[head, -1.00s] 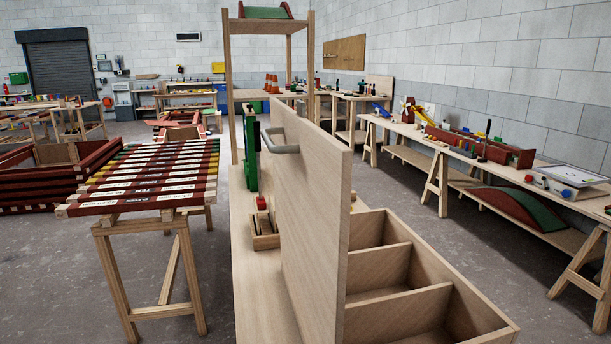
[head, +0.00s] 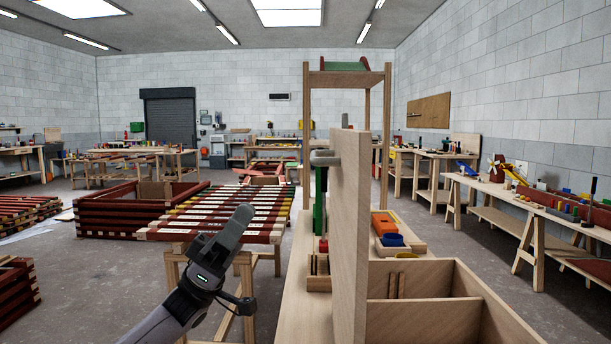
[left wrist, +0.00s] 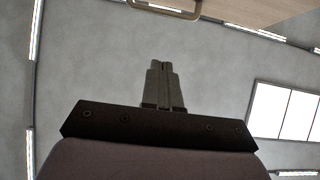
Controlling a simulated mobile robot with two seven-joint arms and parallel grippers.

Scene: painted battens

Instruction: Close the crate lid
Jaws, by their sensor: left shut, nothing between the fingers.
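The crate lid (head: 349,240) is a pale wooden board standing upright, almost edge-on, at the left side of the crate (head: 490,300). The crate is open, with divided compartments. The lid's grey handle (head: 325,158) sticks out on the lid's left face near its top. My left gripper (head: 243,212) is raised, shut and empty, to the left of the lid and lower than the handle, apart from both. In the left wrist view the shut fingers (left wrist: 162,66) point up, with the handle (left wrist: 165,11) and part of the lid (left wrist: 245,12) beyond them. My right gripper is not in view.
A rack of painted battens (head: 220,215) on trestles stands behind and left of my left gripper. Behind the crate are an orange and blue item tray (head: 415,240) and a tall wooden shelf frame (head: 306,120). A long bench (head: 490,190) runs along the right wall.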

